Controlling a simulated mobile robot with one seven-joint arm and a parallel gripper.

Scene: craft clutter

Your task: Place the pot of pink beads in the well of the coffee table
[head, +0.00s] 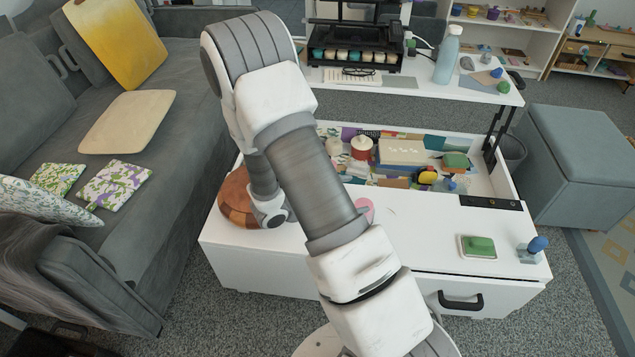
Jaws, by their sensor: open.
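A pink round thing (366,207) shows on the white top of the coffee table (420,228), beside my forearm, which hides part of it. It may be the pot of pink beads, but I cannot tell for sure. The well of the coffee table (483,178) is open behind that top and crowded with craft things. My arm crosses the middle of the view and bends down on the left, over the table's left end. My gripper's fingers are hidden behind the arm.
In the well are a red pot with a white lid (361,149), a cream box (402,152) and a yellow-and-black thing (427,176). A brown wooden bowl (237,197) stands at the left end. A green block (478,245) and a blue-topped stamp (536,246) stand at right.

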